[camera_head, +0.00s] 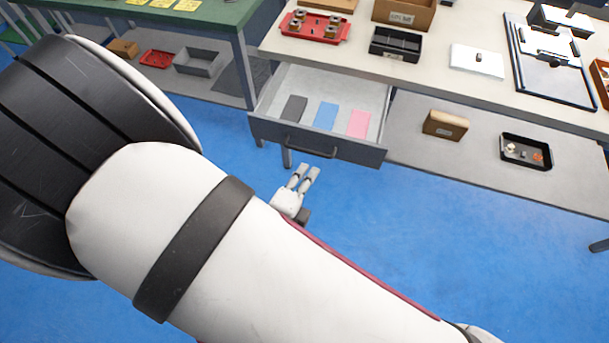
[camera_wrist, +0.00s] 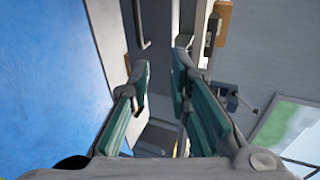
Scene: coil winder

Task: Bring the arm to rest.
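My gripper (camera_head: 304,179) shows in the head view beyond my white forearm, in front of the open drawer (camera_head: 317,149) and lower than its handle (camera_head: 310,147). In the wrist view, the two fingers of my gripper (camera_wrist: 160,82) stand apart with a gap between them. Nothing is held between them. The drawer is pulled out from under the white-topped bench and holds a dark, a blue and a pink flat piece. My arm crosses the lower left of the head view and hides much of the floor there.
The bench top (camera_head: 430,75) carries a red tray (camera_head: 315,27), a black bin (camera_head: 396,44) and other items. Its lower shelf (camera_head: 470,150) holds a brown box (camera_head: 446,125) and a black tray (camera_head: 526,151). A green-topped table (camera_head: 215,12) stands left. Blue floor (camera_head: 450,240) is clear on the right.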

